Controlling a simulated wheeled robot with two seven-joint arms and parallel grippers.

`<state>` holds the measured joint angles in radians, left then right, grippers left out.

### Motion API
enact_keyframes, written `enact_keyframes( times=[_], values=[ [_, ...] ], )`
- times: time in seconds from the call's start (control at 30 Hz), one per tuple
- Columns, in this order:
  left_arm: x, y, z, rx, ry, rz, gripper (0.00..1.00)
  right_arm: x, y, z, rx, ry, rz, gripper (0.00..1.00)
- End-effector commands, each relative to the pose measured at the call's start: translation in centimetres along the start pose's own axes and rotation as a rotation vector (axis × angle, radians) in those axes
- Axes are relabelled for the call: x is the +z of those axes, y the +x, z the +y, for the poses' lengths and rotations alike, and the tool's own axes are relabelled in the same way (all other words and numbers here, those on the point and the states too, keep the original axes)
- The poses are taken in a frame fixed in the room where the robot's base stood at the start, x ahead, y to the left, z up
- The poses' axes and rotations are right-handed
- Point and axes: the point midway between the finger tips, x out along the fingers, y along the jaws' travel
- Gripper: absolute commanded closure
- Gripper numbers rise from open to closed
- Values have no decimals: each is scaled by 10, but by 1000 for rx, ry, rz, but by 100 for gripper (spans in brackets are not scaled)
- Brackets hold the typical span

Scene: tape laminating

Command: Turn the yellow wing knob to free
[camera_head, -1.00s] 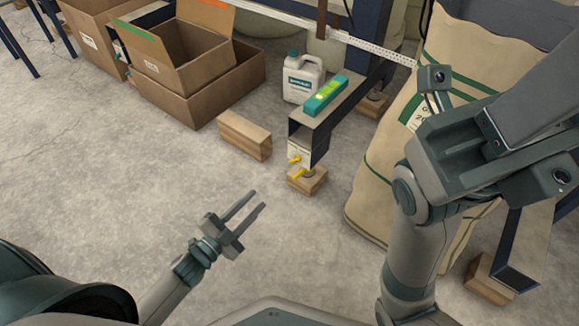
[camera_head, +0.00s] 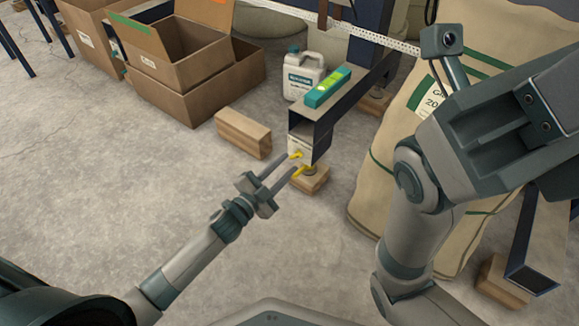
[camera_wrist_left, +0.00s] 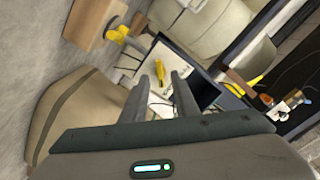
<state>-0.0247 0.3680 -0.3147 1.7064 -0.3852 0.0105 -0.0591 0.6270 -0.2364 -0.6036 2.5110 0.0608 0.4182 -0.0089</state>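A yellow wing knob (camera_head: 296,155) sits on the pale labelled end plate of a dark beam; it also shows in the left wrist view (camera_wrist_left: 160,72), just beyond and between the fingertips. A second yellow piece (camera_head: 299,172) is lower, by the foot on a wooden block; it also shows in the left wrist view (camera_wrist_left: 118,33). My left gripper (camera_head: 290,164) is open and empty, its fingers pointing at the end plate (camera_head: 300,147). In the wrist view its fingers (camera_wrist_left: 163,80) are apart; contact with the knob cannot be told. My right gripper's fingers do not show.
A green and yellow box (camera_head: 328,88) lies on the beam, with a white jug (camera_head: 303,77) behind it. A wooden block (camera_head: 243,133) lies on the floor to the left, near cardboard boxes (camera_head: 205,85). A large sack (camera_head: 385,180) stands right, behind my right arm.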

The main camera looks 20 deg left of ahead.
Motion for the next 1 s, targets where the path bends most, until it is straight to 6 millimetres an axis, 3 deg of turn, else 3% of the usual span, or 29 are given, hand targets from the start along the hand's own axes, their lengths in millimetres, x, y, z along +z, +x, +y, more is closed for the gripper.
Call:
enact_keyframes(
  times=[0.23, 0.6, 0.63, 0.73, 1.0],
  values=[
    [1, 22, 0, 0, 1, 0, 73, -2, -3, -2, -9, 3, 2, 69],
    [0, 25, 0, 0, 0, -1, 73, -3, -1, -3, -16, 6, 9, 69],
    [0, 25, 0, 0, 0, -1, 75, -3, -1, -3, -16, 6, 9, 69],
    [0, 25, 0, 0, 0, -1, 99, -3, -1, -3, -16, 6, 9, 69],
    [0, 25, 0, 0, -4, -1, 100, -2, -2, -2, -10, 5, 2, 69]
  ],
)
